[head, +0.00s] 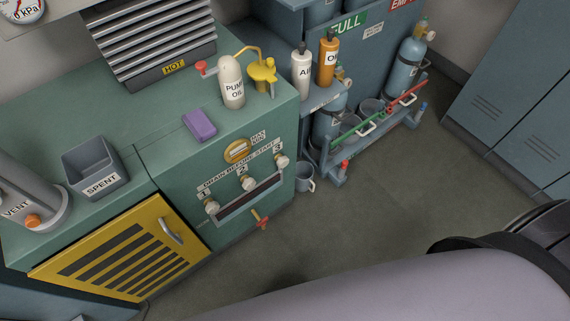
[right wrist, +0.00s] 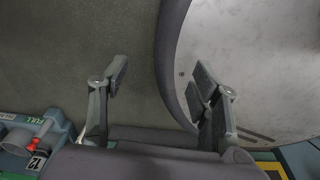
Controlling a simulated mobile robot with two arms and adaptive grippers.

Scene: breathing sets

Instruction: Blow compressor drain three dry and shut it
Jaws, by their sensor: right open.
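The green compressor (head: 165,190) stands at the left in the head view. Its front face carries a "DRAIN BEFORE START" label and three pale drain knobs in a slanting row. Drain three (head: 282,161) is the rightmost, drain two (head: 247,183) the middle, drain one (head: 211,207) the leftmost. Whether any drain is open or shut I cannot tell. A dark slot (head: 250,199) runs below them. My right gripper (right wrist: 160,84) is open and empty over the floor in the right wrist view, away from the drains. My left gripper is in neither view.
A red-handled valve (head: 260,218) sticks out below the slot. The bottle rack (head: 355,140) and blue lockers (head: 518,100) bound clear floor (head: 370,205). My arm crosses the front of the head view.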

